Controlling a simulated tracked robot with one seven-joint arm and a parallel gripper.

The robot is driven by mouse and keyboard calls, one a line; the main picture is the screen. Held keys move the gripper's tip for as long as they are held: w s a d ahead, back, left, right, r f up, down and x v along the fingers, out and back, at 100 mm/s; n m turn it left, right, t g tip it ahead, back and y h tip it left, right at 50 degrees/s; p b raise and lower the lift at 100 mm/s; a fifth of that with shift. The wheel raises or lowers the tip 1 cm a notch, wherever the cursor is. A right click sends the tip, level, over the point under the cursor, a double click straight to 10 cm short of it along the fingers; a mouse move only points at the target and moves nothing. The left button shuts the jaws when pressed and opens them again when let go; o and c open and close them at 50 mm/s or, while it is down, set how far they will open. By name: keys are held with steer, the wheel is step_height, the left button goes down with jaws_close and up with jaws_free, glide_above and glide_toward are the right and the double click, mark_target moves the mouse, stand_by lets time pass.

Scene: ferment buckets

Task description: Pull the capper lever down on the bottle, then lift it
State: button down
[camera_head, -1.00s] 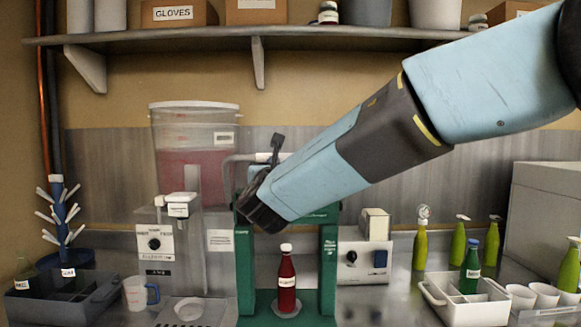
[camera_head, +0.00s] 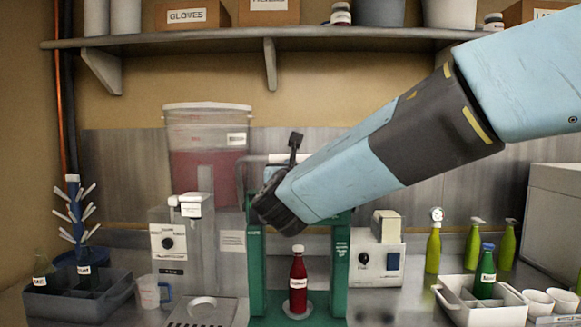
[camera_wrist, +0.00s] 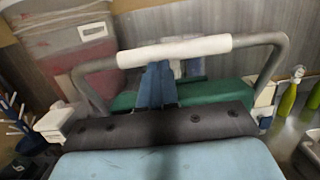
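The green capper (camera_head: 256,275) stands at the back of the counter, with a red bottle (camera_head: 298,284) upright on its base between the posts. The bottle has a pale top and a white label. The capper's lever is a grey bar loop with a white sleeve (camera_wrist: 175,50), raised above the green crosspiece (camera_wrist: 210,93). The blue fingers of my gripper (camera_wrist: 157,84) are close together at the near side of the sleeve, their tips at its lower edge. They look shut, with nothing seen between them; contact is unclear. In the head view my arm hides the fingers.
A box device with a dial (camera_head: 388,262) stands right of the capper, and a white dispenser (camera_head: 170,245) stands left. A white crate (camera_head: 480,314) with a green bottle is at right, a dark crate (camera_head: 100,305) at left. A shelf (camera_head: 210,42) runs above.

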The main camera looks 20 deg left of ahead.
steer(key=a+v, duration=0.1)
steer(key=v, duration=1)
steer(key=shift+s+f, duration=0.4)
steer(key=shift+d, duration=0.15)
steer(key=w+d+f+m+g+h, duration=0.2)
steer(key=d+m+h, duration=0.3)
steer(key=d, duration=0.5)
steer(key=w+d+f+m+g+h, duration=0.25)
steer(key=d+m, duration=0.35)
steer(key=d, duration=0.4)
steer(key=w+d+f+m+g+h, duration=0.15)
steer(key=d+m+h, duration=0.35)
steer(key=d, duration=0.5)
steer(key=s+d+f+m+g+y, duration=0.3)
steer(key=s+d+m, duration=0.4)
steer(key=m, duration=0.4)
steer(key=s+d+f+m+g+y, duration=0.3)
steer(key=s+d+f+m, duration=0.3)
steer(key=m, duration=0.6)
steer(key=s+d+g, duration=0.1)
steer(key=s+d, duration=0.1)
steer(key=s, duration=0.1)
steer(key=shift+s+f+m, duration=0.25)
steer(key=shift+s+m, duration=0.05)
steer(key=shift+s, duration=0.1)
